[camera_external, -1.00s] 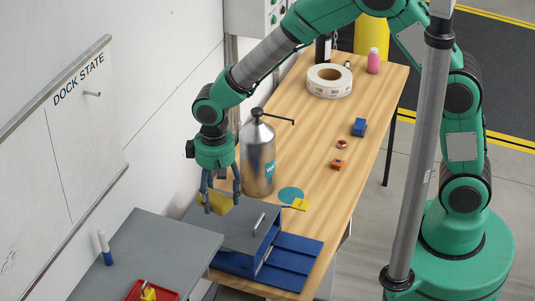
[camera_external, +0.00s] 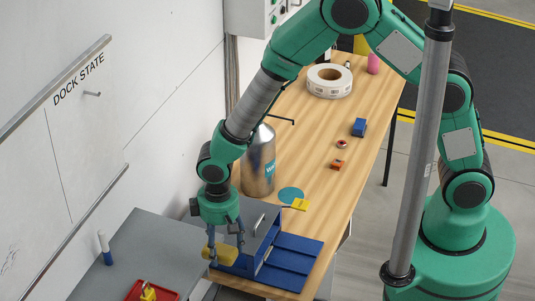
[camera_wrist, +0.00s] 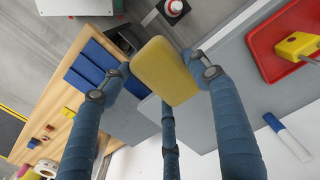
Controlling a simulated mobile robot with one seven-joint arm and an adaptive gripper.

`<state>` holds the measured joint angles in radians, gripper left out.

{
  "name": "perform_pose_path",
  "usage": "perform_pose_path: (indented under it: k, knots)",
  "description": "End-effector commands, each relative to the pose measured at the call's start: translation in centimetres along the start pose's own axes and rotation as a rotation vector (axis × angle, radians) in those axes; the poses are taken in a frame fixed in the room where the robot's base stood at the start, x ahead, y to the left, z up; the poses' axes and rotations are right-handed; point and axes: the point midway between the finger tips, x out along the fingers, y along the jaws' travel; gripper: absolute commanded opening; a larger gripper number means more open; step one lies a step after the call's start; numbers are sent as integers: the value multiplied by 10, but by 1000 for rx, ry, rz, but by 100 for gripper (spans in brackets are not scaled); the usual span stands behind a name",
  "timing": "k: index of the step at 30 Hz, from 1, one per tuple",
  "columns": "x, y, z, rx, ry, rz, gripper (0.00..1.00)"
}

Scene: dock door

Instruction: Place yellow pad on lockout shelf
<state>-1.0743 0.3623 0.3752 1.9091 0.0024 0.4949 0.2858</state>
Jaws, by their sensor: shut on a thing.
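A yellow pad (camera_external: 219,254) is held between the fingers of my gripper (camera_external: 224,250). In the wrist view, the pad (camera_wrist: 162,72) fills the space between the fingertips (camera_wrist: 163,75), and my gripper is shut on it. The grey shelf (camera_external: 150,250), which looks like the lockout shelf, is at the lower left. It also shows in the wrist view (camera_wrist: 228,85). The pad appears beside or over the shelf's right edge; its height above the shelf is hard to tell.
A red tray (camera_external: 171,296) with a yellow padlock (camera_external: 148,291) and a white marker with a blue cap (camera_external: 105,248) are on the shelf. A blue box with a grey top (camera_external: 240,222) and a metal bottle (camera_external: 258,165) stand close by. The shelf's middle is clear.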

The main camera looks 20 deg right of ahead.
Motion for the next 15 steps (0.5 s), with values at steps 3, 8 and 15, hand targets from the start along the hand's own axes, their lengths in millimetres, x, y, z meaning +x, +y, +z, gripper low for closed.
perform_pose_path:
  k: [3, 8, 15]
  knots:
    - [9, 0, 0, 0, -1, 0, 43]
    - [12, 0, 0, 0, 1, 0, 43]
    - [12, 0, 0, 0, 1, 0, 43]
